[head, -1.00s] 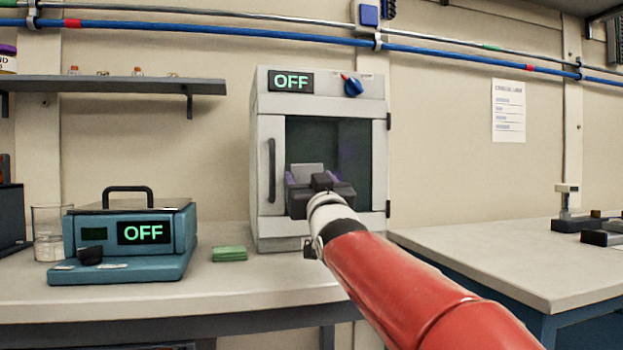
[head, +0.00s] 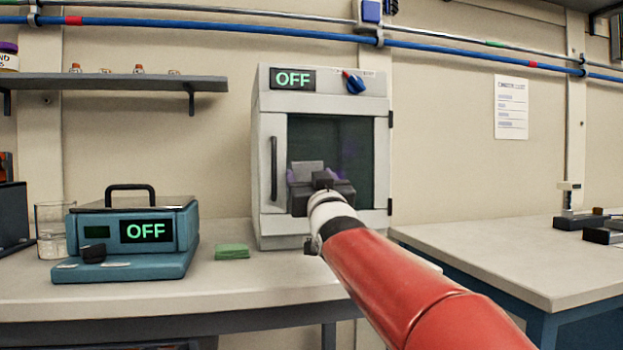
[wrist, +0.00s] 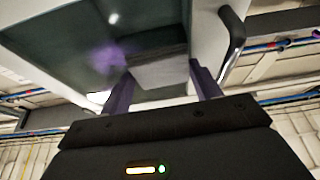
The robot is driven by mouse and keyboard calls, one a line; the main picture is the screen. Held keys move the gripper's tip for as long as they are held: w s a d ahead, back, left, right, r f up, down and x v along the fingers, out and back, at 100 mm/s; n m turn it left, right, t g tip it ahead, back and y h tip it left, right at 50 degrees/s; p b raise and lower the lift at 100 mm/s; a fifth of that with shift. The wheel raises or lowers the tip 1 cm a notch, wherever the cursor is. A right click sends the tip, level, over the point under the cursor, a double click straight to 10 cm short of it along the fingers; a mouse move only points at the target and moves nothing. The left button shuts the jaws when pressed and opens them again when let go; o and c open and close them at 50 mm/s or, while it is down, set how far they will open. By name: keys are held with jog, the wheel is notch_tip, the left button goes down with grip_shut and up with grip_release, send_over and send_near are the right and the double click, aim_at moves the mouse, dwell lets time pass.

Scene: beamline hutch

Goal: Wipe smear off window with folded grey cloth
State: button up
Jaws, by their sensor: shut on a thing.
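The window (head: 330,135) is the dark glass in the door of a white cabinet marked OFF. A faint purple smear (head: 350,148) shows on the glass; in the wrist view the smear (wrist: 106,58) is a blurred purple patch left of the cloth. My gripper (head: 320,176) is in front of the lower part of the window, its purple fingers shut on the folded grey cloth (head: 306,168). In the wrist view the cloth (wrist: 160,72) is between the fingers, close against the glass; I cannot tell if it touches. My gripper hides the lower glass.
A vertical door handle (head: 273,168) stands left of the window. A teal device (head: 160,238) marked OFF and a green pad (head: 232,252) are on the bench (head: 110,300). The right bench (head: 510,260) has clear room at its front.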

jog(key=shift+w+a, duration=0.1)
jog(key=shift+w, duration=0.25)
